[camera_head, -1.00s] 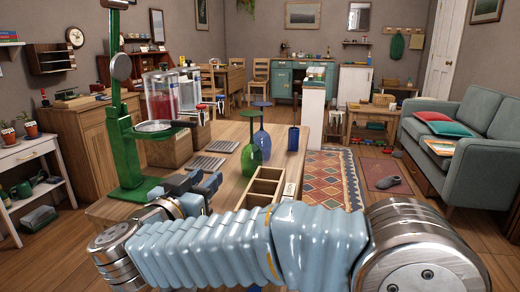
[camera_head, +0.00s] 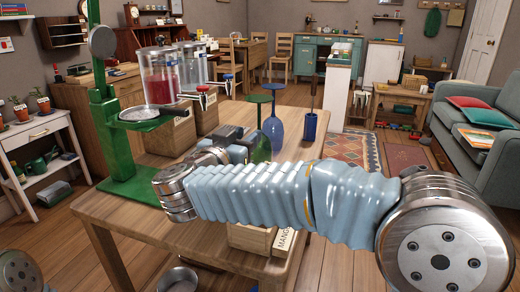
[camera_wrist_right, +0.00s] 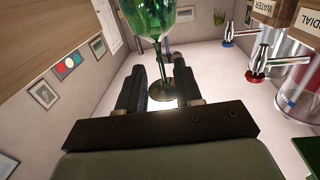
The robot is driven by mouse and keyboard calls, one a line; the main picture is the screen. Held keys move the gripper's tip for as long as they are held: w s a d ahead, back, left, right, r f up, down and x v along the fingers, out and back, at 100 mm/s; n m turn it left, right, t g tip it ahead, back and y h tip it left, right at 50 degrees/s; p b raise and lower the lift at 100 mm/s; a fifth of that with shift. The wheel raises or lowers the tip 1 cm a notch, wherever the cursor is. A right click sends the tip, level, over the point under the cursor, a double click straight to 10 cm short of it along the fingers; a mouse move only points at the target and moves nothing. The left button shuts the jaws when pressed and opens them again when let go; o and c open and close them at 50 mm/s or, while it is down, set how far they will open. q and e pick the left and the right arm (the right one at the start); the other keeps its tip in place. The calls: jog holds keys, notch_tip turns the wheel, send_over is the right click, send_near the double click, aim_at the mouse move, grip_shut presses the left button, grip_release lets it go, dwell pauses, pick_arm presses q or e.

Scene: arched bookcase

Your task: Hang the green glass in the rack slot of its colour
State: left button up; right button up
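The green glass (camera_head: 261,147) stands upside down on the wooden table, bowl down and foot up; my arm hides its lower part. My right gripper (camera_head: 240,148) is just left of it in the head view. In the wrist view, the green glass (camera_wrist_right: 160,18) shows at the top, its stem and round foot at the gap between my open fingers (camera_wrist_right: 158,85). The fingers do not visibly close on it. No rack slot can be made out. My left gripper is not in view.
A blue glass (camera_head: 272,125) stands upside down just behind the green one, and a dark blue item (camera_head: 310,125) stands to its right. A green stand (camera_head: 107,130) and drink dispensers (camera_head: 158,77) are at left. A wooden box (camera_head: 250,238) is at the front.

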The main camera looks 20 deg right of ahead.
jog(key=x, duration=0.7)
jog(key=shift+w+d+f, duration=0.15)
jog(key=shift+d+f, duration=0.05)
jog(key=shift+d, duration=0.05)
jog(key=shift+c, duration=0.2)
grip_shut()
